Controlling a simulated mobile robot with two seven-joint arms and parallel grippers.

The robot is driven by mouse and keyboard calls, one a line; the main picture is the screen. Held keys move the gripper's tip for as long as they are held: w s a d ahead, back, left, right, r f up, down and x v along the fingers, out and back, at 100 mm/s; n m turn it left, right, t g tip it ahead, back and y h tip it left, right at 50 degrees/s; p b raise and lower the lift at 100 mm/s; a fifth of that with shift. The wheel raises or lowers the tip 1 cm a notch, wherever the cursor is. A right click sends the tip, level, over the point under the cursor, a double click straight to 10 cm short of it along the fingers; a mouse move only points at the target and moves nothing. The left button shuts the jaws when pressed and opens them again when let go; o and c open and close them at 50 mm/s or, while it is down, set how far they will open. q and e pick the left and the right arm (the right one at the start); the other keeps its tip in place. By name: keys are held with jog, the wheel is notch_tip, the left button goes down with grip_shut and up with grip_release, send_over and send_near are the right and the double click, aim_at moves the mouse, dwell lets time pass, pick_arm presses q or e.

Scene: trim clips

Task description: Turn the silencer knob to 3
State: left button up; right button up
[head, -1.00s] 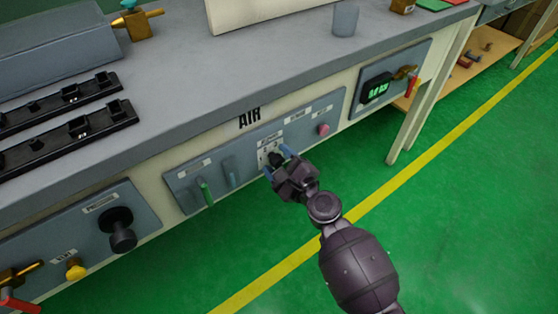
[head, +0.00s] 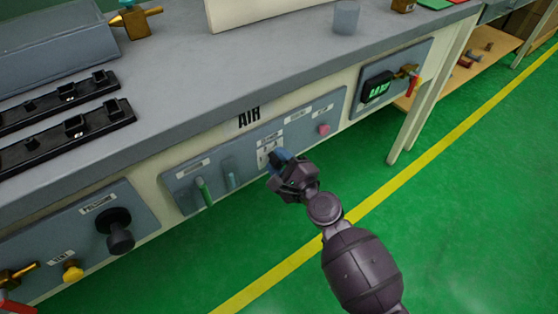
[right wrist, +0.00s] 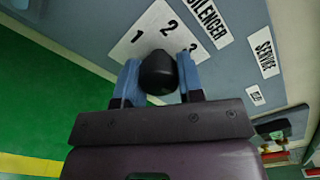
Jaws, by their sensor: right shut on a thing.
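The silencer knob (right wrist: 158,72) is black and rounded, and sits in front of a white dial plate (right wrist: 150,38) marked 1, 2 and 3. A "SILENCER" label (right wrist: 208,22) is beside the plate. My right gripper (right wrist: 160,75) has its two blue fingers on either side of the knob and is shut on it. In the head view my right gripper (head: 279,158) is at the middle of the air panel (head: 225,160) and hides most of the knob. I cannot tell which number the knob points to. My left gripper is not in view.
A black knob (head: 120,238) sticks out of the left panel. The bench top (head: 190,90) overhangs above. Green floor is open in front.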

jog(key=n, duration=0.4)
jog(key=shift+n, duration=0.3)
jog(key=n, duration=0.3)
jog(key=shift+r+n, duration=0.15)
jog(key=shift+n, duration=0.15)
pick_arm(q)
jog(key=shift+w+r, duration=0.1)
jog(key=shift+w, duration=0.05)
pick_arm(e)
jog(key=shift+n, duration=0.5)
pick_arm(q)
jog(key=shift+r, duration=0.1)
pick_arm(e)
jog(key=o, duration=0.9)
jog(key=shift+d, duration=0.1)
